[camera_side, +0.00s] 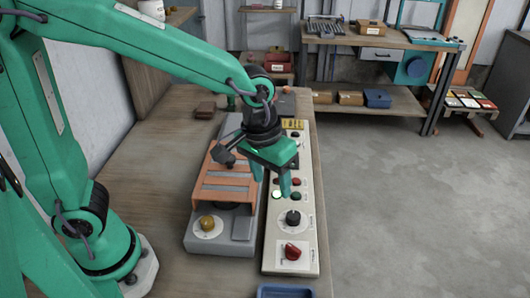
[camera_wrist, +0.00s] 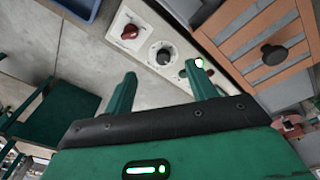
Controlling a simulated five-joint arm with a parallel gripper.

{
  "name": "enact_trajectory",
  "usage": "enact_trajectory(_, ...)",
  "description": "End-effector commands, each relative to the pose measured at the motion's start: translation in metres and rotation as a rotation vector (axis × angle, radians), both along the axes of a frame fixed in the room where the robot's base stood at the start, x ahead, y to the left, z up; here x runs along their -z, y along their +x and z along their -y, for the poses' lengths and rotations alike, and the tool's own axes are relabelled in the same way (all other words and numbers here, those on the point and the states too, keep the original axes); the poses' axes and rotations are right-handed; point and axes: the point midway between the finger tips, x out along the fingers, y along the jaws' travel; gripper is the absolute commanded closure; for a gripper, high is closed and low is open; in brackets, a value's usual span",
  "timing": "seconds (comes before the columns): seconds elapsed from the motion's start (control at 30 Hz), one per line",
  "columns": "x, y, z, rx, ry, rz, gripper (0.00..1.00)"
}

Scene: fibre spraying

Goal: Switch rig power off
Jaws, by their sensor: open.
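A long beige control panel (camera_side: 309,235) lies along the table's right side. At its near end is a red rotary switch (camera_side: 292,251) on a white plate; it also shows in the wrist view (camera_wrist: 130,31). Beyond it is a black round knob (camera_side: 293,218), seen in the wrist view (camera_wrist: 161,55) too. A lit pale green lamp or button (camera_side: 277,194) glows beside a green button (camera_side: 295,196). My gripper (camera_side: 273,182) is open and empty, pointing down over the panel's middle, beyond the black knob. Its two fingers (camera_wrist: 160,85) are apart in the wrist view.
A grey rig (camera_side: 205,243) with an orange slatted cover (camera_side: 214,190) and yellow knob (camera_side: 207,223) stands left of the panel. A blue tray (camera_side: 285,291) is at the near edge. Open floor lies right of the table; a workbench (camera_side: 350,40) stands behind.

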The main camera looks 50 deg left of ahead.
Motion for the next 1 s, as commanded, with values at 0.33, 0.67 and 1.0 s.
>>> enact_trajectory(0.33,0.053,0.006,0.061,-0.036,0.042,-0.11,0.44)
enact_trajectory(0.67,0.066,0.005,0.074,-0.051,0.055,-0.131,0.44)
enact_trajectory(1.0,0.079,0.005,0.074,-0.051,0.056,-0.133,0.44)
